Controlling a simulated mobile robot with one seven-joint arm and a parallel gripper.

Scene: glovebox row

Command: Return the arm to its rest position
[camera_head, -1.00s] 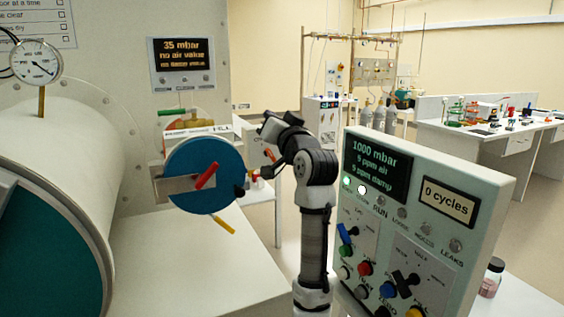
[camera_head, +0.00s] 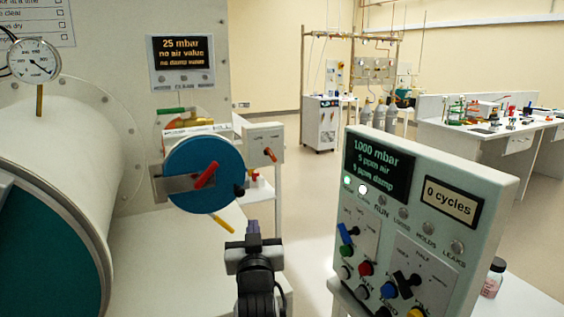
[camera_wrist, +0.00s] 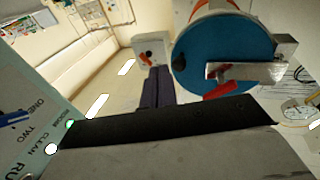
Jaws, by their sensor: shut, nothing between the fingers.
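My gripper (camera_head: 253,229) is low in the middle of the head view, in front of the white shelf and below the round blue disc (camera_head: 188,190) with its red handle. Its dark fingers point up and away, closed together with nothing between them. In the wrist view the closed fingers (camera_wrist: 158,88) show at the centre, apart from the blue disc (camera_wrist: 190,62) on the right.
The control panel (camera_head: 372,215) with knobs and switches stands close on the right. The white cylinder (camera_head: 75,165) with a gauge (camera_head: 35,62) fills the left. A small box with a red lever (camera_head: 264,146) stands behind the disc. A bottle (camera_head: 493,278) sits far right.

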